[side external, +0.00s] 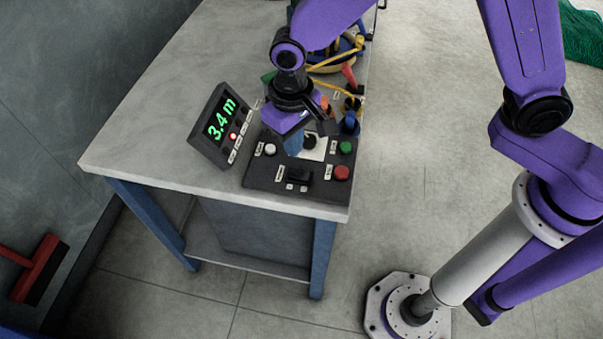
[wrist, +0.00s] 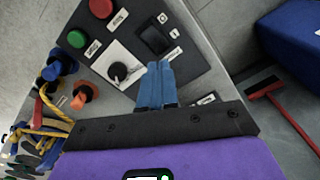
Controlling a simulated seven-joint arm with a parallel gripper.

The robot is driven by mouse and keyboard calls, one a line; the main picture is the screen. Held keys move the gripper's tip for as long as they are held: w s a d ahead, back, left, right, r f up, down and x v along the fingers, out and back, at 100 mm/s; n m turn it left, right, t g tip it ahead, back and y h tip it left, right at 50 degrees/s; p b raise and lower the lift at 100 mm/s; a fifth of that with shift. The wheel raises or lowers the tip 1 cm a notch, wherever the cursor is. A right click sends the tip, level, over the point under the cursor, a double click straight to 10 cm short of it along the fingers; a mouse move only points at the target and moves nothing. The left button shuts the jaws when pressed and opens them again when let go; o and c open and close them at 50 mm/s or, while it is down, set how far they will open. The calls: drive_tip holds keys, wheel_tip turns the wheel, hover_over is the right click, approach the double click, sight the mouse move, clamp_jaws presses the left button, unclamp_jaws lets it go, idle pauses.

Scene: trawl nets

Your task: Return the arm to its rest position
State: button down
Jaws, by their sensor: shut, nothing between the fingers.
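My gripper (side external: 293,145) is above the dark control panel (side external: 261,178) on the table, with its blue fingers pointing down. In the wrist view the blue fingers of my gripper (wrist: 156,84) are together with nothing between them. They lie in front of the panel, beside a black knob (wrist: 119,71) on a white plate. I cannot tell whether the fingertips touch the panel. My purple arm reaches over the table from the right.
A display (side external: 222,125) reading 3.4 m stands left of the panel. The panel has a green button (side external: 345,147), a red button (side external: 341,172) and a black switch (side external: 298,174). Yellow rope and coloured pegs crowd behind. The table's (side external: 150,130) left side is clear.

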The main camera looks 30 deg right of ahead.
drive_tip(key=shift+d, duration=0.1)
drive_tip(key=s+d+r+n, duration=0.4)
drive_tip(key=s+d+r, duration=0.1)
drive_tip(key=s+d, duration=0.5)
drive_tip(key=s+d+r+n, duration=0.5)
drive_tip(key=s+d, duration=0.5)
drive_tip(key=d, duration=0.5)
drive_tip(key=shift+s+r+n, duration=0.3)
drive_tip(key=shift+r, duration=0.1)
drive_tip(key=w+a+f+m, duration=0.1)
drive_tip(key=w+a+m, duration=0.7)
drive_tip(key=a+m, duration=0.2)
drive_tip(key=w+a+f+m, duration=0.2)
drive_tip(key=w+a+m, duration=0.7)
drive_tip(key=a+m, duration=0.2)
drive_tip(key=a, duration=0.2)
drive_tip(key=shift+w+a+f+m, duration=0.25)
drive_tip(key=shift+a+f+m, duration=0.05)
drive_tip(key=shift+a, duration=0.05)
drive_tip(key=shift+f, duration=0.1)
